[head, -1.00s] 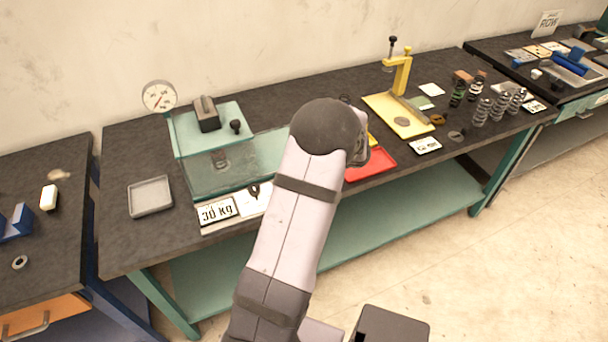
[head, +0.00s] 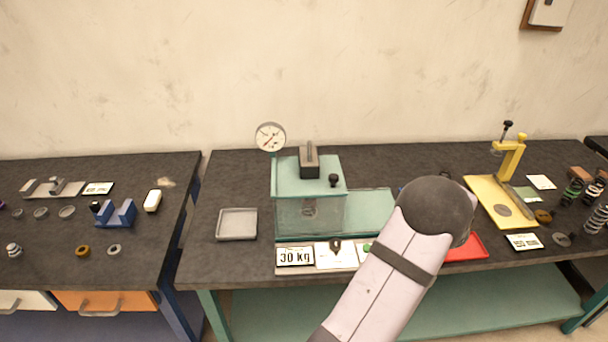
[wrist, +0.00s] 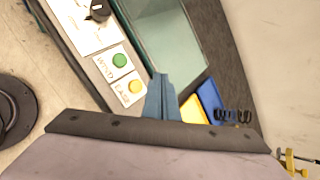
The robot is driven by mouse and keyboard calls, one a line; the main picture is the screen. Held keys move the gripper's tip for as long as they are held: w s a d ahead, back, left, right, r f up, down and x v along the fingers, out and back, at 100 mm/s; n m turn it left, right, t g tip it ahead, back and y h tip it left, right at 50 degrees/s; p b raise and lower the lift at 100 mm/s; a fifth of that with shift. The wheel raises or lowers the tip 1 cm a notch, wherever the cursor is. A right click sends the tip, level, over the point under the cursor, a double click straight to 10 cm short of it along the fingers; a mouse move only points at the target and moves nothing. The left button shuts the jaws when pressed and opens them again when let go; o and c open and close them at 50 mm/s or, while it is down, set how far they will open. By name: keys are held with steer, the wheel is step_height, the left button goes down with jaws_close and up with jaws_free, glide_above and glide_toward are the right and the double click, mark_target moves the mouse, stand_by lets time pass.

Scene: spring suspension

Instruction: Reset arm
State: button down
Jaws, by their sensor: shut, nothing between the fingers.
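In the wrist view my gripper (wrist: 161,80) shows as two blue-grey fingers shut together, with nothing between them. They point over the bench's front strip, near a green button (wrist: 119,60) and a yellow button (wrist: 135,87). In the head view my pale arm link with its dark rounded joint covers part of the bench, and the fingers are hidden behind it. The glass test box (head: 309,218) with a teal lid stands left of my arm, with a dark weight (head: 309,160) on top.
A dial gauge (head: 270,137) stands behind the box. A red tray (head: 468,248), a yellow press (head: 511,155) and several springs are at the right. A blue cradle (head: 116,214) sits on the left bench.

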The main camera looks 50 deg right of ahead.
steer(key=s+a+f+n+g+y, duration=0.2)
steer(key=a+f+n+y, duration=0.15)
steer(key=a, duration=0.55)
steer(key=s+a+f+n+g+y, duration=0.1)
steer(key=a+f+n+y, duration=0.1)
steer(key=a+n, duration=0.45)
steer(key=s+a+f+n+g+y, duration=0.2)
steer(key=a, duration=0.9)
steer(key=w+a+r+n+g, duration=0.1)
steer(key=w+a+r+n, duration=0.2)
steer(key=a+n, duration=0.4)
steer(key=w+a+r+n+g+h, duration=0.1)
steer(key=w+a+r+n, duration=0.2)
steer(key=w+a+n, duration=0.3)
steer(key=w+a+r+n+h, duration=0.1)
steer(key=w+a+r+n, duration=0.3)
steer(key=a+n, duration=0.4)
steer(key=a, duration=0.6)
steer(key=shift+w+n+g, duration=0.3)
steer(key=shift+g, duration=0.1)
steer(key=c, duration=2.4)
jaws_free()
steer(key=shift+h, duration=0.25)
steer(key=shift+c, duration=0.2)
